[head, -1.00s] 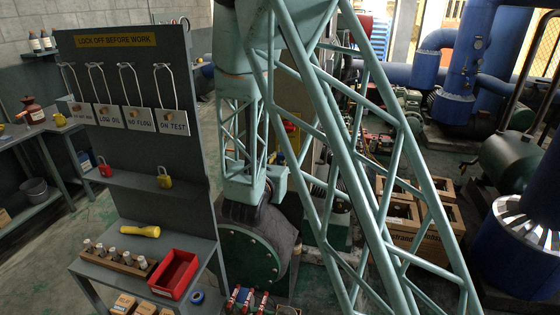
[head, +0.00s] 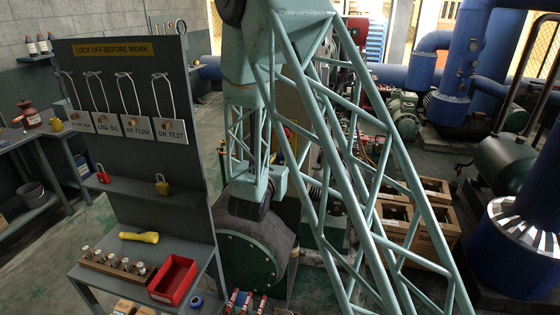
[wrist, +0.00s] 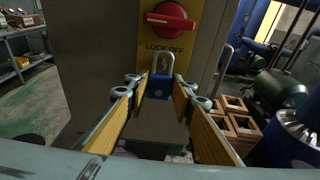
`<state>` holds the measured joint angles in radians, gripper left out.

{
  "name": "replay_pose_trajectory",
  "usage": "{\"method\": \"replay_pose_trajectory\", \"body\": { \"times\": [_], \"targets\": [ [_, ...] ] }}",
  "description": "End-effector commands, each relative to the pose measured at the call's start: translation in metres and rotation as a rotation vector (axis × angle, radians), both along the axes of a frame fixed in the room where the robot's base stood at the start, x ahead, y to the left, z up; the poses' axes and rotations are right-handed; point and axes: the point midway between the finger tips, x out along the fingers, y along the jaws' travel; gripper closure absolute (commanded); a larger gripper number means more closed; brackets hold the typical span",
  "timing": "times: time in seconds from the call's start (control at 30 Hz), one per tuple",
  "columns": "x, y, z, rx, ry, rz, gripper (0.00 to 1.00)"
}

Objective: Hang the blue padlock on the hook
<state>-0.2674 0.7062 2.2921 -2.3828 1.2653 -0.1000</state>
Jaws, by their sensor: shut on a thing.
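In the wrist view the blue padlock (wrist: 160,87) is upright with its silver shackle on top. It sits between the tips of the two fingers of my gripper (wrist: 157,86), which is shut on it. Behind it is a grey cabinet face with a red rotary switch (wrist: 170,19) on a yellow "LOCK OFF" plate (wrist: 165,47). I cannot tell the gap between the padlock and the cabinet. In the head view my arm hides the gripper and the padlock. White wire hooks (head: 164,92) with tags hang on the grey board (head: 190,80); which hook is meant is unclear.
Below are a yellow torch (head: 139,237) and a red tray (head: 173,279). Wooden crates (wrist: 232,122) and a green tank (wrist: 277,86) stand right of the gripper.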

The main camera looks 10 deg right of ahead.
Motion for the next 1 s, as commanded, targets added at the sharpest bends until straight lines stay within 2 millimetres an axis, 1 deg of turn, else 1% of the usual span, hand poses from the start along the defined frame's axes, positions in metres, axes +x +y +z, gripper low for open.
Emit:
{"method": "replay_pose_trajectory", "body": {
  "times": [0.13,0.2,0.43,1.0],
  "targets": [
    [0.006,-0.003,0.001,-0.001,0.001,-0.001,0.86],
    [0.005,-0.003,-0.004,0.000,0.000,0.000,0.86],
    [0.005,-0.003,-0.010,0.000,0.000,0.000,0.86],
    [0.005,-0.003,-0.011,0.000,0.000,-0.001,0.86]
  ]
}}
